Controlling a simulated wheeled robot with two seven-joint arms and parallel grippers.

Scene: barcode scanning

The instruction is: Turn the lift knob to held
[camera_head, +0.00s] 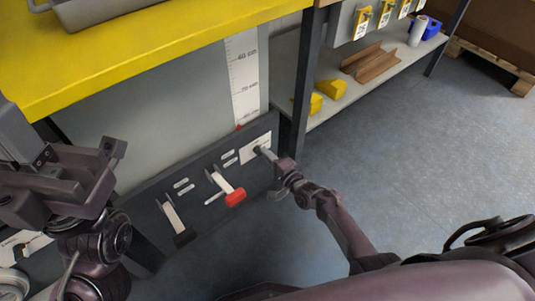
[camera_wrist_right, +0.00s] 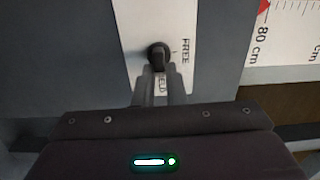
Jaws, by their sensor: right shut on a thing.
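The lift knob (camera_wrist_right: 158,53) is a small dark round knob on a white plate (camera_wrist_right: 186,20) on the dark panel. My right gripper (camera_wrist_right: 158,88) is shut on the knob's grip, which points down in that view. In the head view, my right gripper (camera_head: 270,157) reaches the plate (camera_head: 251,150) at the panel's right end, and the knob is mostly hidden. My left gripper (camera_head: 100,160) is at the left, away from the panel controls; its jaw opening is unclear.
Left of the knob are a red-handled lever (camera_head: 235,197) and a black-handled lever (camera_head: 184,238). A height scale (camera_head: 243,75) with a red pointer rises above the panel (camera_head: 150,195). A yellow bench top (camera_head: 130,50) overhangs it. Open floor (camera_head: 420,150) lies at right.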

